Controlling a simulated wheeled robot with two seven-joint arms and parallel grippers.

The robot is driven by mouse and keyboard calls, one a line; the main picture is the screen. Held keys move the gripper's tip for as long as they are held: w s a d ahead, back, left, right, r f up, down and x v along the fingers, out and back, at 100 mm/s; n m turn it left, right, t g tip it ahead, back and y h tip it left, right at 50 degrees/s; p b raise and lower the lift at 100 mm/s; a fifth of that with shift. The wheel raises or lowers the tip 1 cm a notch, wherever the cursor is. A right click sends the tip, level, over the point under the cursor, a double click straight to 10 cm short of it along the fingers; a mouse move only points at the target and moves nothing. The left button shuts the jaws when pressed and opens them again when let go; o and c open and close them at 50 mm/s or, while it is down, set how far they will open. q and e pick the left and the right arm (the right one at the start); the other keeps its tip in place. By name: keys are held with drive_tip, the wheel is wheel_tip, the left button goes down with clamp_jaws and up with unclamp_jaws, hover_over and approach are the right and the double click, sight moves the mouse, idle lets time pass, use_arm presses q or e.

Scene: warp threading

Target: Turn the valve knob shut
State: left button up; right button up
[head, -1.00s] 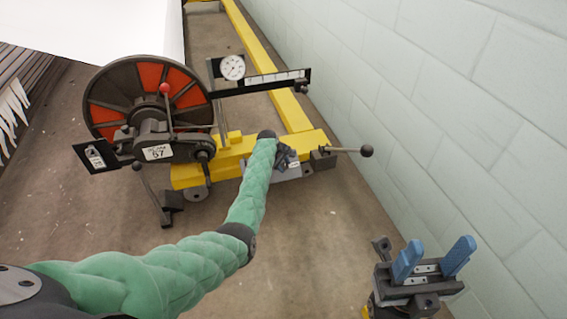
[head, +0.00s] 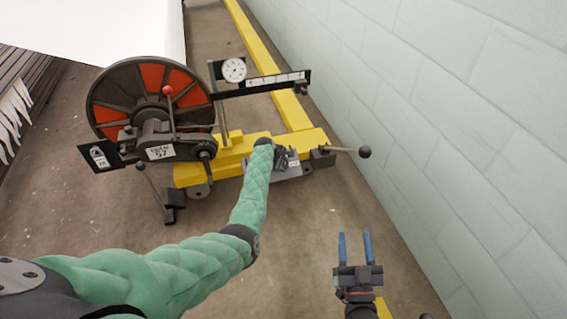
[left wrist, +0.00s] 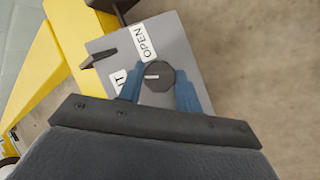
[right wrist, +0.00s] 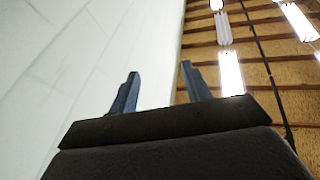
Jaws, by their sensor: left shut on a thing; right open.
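The valve knob (left wrist: 158,76) is a dark round knob with a white pointer mark, on a grey panel (left wrist: 185,37). In the left wrist view its mark points left, toward a partly hidden label ending in "UT" (left wrist: 117,80); the OPEN label (left wrist: 145,40) lies above. My left gripper (left wrist: 157,88) is shut on the knob, one blue finger on each side. In the head view the panel (head: 290,172) sits by the yellow beam, and my left gripper (head: 280,157) hides the knob. My right gripper (head: 355,236) is open and empty above the floor, away from the panel; its fingers also show in the right wrist view (right wrist: 160,88).
A reel with red panels (head: 150,95), a dial gauge (head: 234,69) and a yellow beam (head: 225,165) stand around the panel. A lever with a ball end (head: 364,152) sticks out to the right. A pale block wall (head: 470,110) bounds the right side.

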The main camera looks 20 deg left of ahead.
use_arm(q)
drive_tip(key=shift+s+n+t+p, duration=0.1)
drive_tip(key=shift+n+t+p, duration=0.2)
drive_tip(key=shift+n+p, duration=0.2)
drive_tip(key=shift+n+t+p, duration=0.3)
drive_tip(key=shift+n+p, duration=0.1)
use_arm(e)
drive_tip(key=s+f+g+h, duration=0.15)
drive_tip(key=f+g, duration=0.25)
drive_tip(key=f, duration=0.7)
drive_tip(key=s+f+g, duration=0.3)
drive_tip(key=f+g, duration=0.1)
drive_tip(key=f, duration=0.6)
use_arm(q)
drive_tip(key=shift+f+n+t+p, duration=0.1)
drive_tip(key=shift+n+t+p, duration=0.4)
drive_tip(key=shift+n+p, duration=0.3)
drive_tip(key=shift+s+n, duration=0.1)
drive_tip(key=shift+n, duration=0.2)
use_arm(e)
drive_tip(key=s+d+f+g+h, duration=0.1)
drive_tip(key=s+f+g, duration=0.4)
drive_tip(key=s+f, duration=0.6)
wheel_tip(320, 180, down, 3)
drive_tip(key=shift+r, duration=0.1)
use_arm(q)
drive_tip(key=shift+f+t, duration=0.1)
drive_tip(key=shift+t, duration=0.2)
use_arm(e)
drive_tip(key=shift+r, duration=0.15)
